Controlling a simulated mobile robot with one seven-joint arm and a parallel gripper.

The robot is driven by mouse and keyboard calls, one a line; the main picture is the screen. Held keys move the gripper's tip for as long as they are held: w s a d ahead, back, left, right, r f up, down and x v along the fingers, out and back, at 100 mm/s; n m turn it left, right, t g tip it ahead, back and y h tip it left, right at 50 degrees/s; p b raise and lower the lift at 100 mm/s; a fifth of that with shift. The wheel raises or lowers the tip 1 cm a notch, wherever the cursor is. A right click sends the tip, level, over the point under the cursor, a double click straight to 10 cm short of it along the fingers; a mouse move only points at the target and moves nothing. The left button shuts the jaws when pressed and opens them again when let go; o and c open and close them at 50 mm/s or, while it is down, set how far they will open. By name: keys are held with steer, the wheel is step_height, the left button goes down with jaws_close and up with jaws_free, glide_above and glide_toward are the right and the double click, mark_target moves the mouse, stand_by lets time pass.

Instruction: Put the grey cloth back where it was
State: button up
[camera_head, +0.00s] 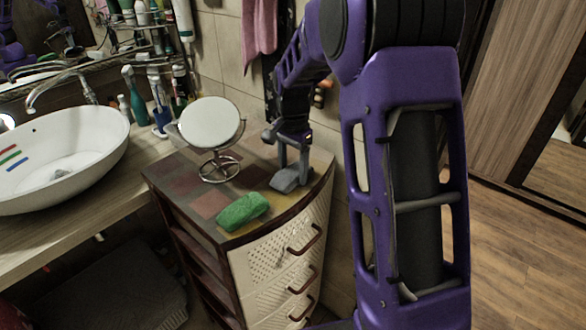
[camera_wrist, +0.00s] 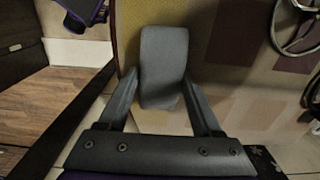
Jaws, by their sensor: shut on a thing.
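The grey cloth (camera_head: 287,181) is a small folded block at the right part of the drawer unit's patterned top (camera_head: 180,165). My gripper (camera_head: 293,155) points down at it and is shut on it. In the wrist view the cloth (camera_wrist: 163,55) sits between the two fingers of my gripper (camera_wrist: 162,85), its far end reaching past the tips. It is over or on the top near the edge; I cannot tell whether it touches the surface.
A white basin (camera_head: 60,155) and bottles (camera_head: 135,95) are left. A pink towel (camera_head: 259,25) hangs behind.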

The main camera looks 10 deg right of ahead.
mark_target(293, 170)
steer(key=shift+f, duration=0.1)
steer(key=o, duration=1.2)
step_height(293, 170, up, 12)
steer(key=shift+r+p, duration=0.15)
steer(key=shift+p, duration=0.45)
